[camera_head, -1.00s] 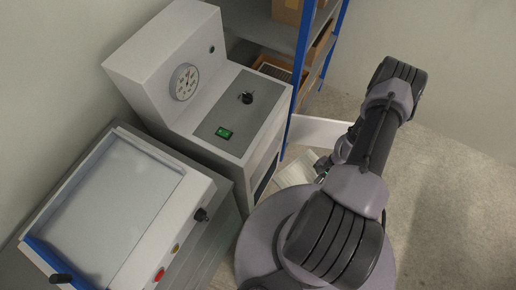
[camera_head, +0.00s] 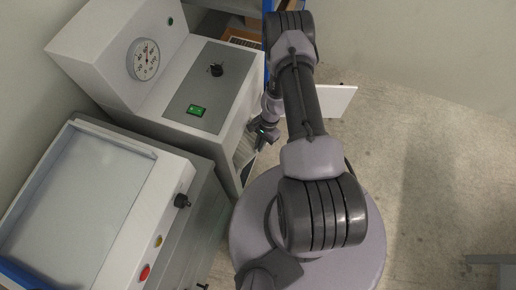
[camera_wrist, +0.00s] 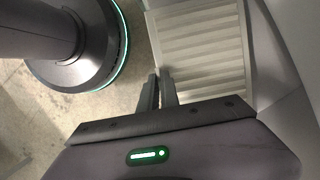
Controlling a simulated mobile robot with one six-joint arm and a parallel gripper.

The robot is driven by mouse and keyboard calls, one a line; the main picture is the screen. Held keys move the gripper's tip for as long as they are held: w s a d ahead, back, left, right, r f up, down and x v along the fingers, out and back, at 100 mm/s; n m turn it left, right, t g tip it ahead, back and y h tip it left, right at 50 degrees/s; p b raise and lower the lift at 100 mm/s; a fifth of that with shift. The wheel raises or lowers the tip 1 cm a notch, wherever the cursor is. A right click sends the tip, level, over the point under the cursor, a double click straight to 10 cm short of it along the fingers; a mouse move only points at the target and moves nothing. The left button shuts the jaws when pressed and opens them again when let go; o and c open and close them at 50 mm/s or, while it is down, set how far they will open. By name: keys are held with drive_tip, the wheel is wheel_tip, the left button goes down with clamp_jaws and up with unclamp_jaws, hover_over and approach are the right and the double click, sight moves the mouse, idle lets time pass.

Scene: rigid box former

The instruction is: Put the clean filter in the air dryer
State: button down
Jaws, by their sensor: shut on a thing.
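The air dryer (camera_head: 165,103) is the pale grey cabinet with a round gauge, a black knob and a green lit switch. A white door panel (camera_head: 330,101) stands out to the right of it, partly behind my arm. My gripper (camera_head: 260,133) is at the dryer's right-hand face. It is shut on the pale, pleated filter (camera_head: 244,151), holding it by one edge. In the wrist view, the fingers (camera_wrist: 158,90) grip the frame of the filter (camera_wrist: 203,48), whose pleats look clean. The filter lies close beside a grey wall; how far inside the dryer it is, I cannot tell.
A grey machine (camera_head: 90,205) with a large lid, a black knob and yellow and red buttons stands left of the dryer. Behind is a shelf with blue posts and a box (camera_head: 245,38). Open floor (camera_head: 420,160) lies to the right.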

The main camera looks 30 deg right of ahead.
wheel_tip(320, 180, down, 3)
drive_tip(key=shift+w+a+r+b, duration=0.1)
drive_tip(key=shift+w+b, duration=0.05)
drive_tip(key=shift+b, duration=0.45)
drive_tip(key=shift+w+a, duration=0.15)
drive_tip(key=shift+w, duration=0.05)
drive_tip(key=shift+r, duration=0.2)
drive_tip(key=shift+f, duration=0.1)
drive_tip(key=c, duration=1.6)
unclamp_jaws()
drive_tip(key=p+v, duration=0.5)
drive_tip(key=v, duration=0.7)
